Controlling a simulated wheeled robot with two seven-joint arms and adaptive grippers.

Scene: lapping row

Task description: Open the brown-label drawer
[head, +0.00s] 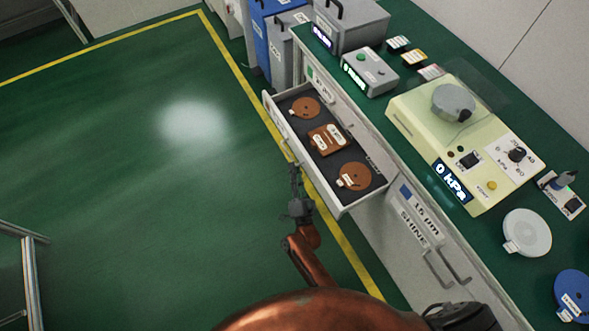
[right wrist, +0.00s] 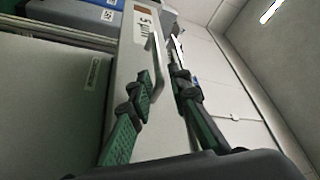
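A drawer (head: 313,178) stands pulled out from the bench; brown discs and a brown square block lie on its dark lining. My right gripper (head: 295,174) is at the outer face of this drawer. In the right wrist view a pale drawer front (right wrist: 128,66) with a bar handle (right wrist: 156,62) shows close up. The fingers of my right gripper (right wrist: 160,82) are apart, one on each side of the handle; I cannot tell whether they touch it. My left gripper is not in view.
A closed front with a blue-marked label (head: 420,215) and bar handles is right of the open drawer. The bench top holds a cream pressure machine (head: 405,108), a grey control box (head: 369,72) and a white disc (head: 527,232). Green floor (head: 120,190) left of the drawer is clear.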

